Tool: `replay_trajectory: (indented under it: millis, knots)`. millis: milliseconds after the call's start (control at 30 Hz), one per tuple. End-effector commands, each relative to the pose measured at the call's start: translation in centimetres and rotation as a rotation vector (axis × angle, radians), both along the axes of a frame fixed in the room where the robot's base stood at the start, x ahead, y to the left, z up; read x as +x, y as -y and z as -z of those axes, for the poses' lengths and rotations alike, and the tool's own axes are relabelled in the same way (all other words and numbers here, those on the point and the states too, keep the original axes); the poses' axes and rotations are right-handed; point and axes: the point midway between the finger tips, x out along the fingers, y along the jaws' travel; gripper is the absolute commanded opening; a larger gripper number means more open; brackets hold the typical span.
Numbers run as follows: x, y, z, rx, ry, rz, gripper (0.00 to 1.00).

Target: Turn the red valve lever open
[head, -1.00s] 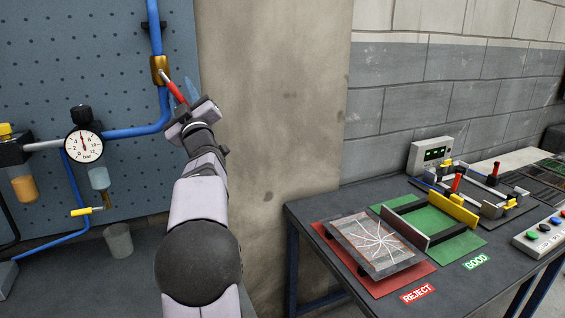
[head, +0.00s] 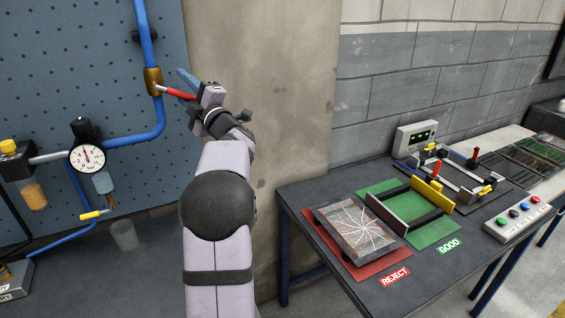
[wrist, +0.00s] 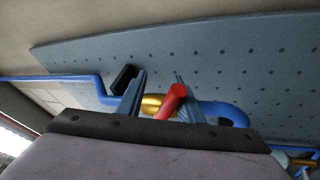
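The red valve lever (head: 177,93) sticks out rightward and slightly down from the brass valve body (head: 152,81) on the blue pipe. My gripper (head: 187,87) is at the lever's outer end; one blue finger shows above it, and the other is mostly hidden. In the wrist view, the red lever (wrist: 170,101) lies between the two blue fingers of my gripper (wrist: 158,86), close to the right finger. A gap shows between the lever and the left finger, so the fingers are apart. The brass valve body (wrist: 152,103) is behind the lever.
A pressure gauge (head: 87,157) sits on the piping at the left, before the perforated panel (head: 60,60). A clear cup (head: 124,236) stands below. A dark table (head: 330,285) at the right holds a cracked panel (head: 355,228), a fixture and a button box (head: 517,220).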

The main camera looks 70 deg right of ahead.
Motion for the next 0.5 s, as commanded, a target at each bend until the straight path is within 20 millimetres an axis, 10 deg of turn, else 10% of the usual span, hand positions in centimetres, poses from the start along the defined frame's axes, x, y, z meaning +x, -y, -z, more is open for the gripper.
replay_trajectory:
  millis: [500]
  knots:
    - [-0.2, 0.2, -3.1, -0.219, -0.217, 0.0, 0.32]
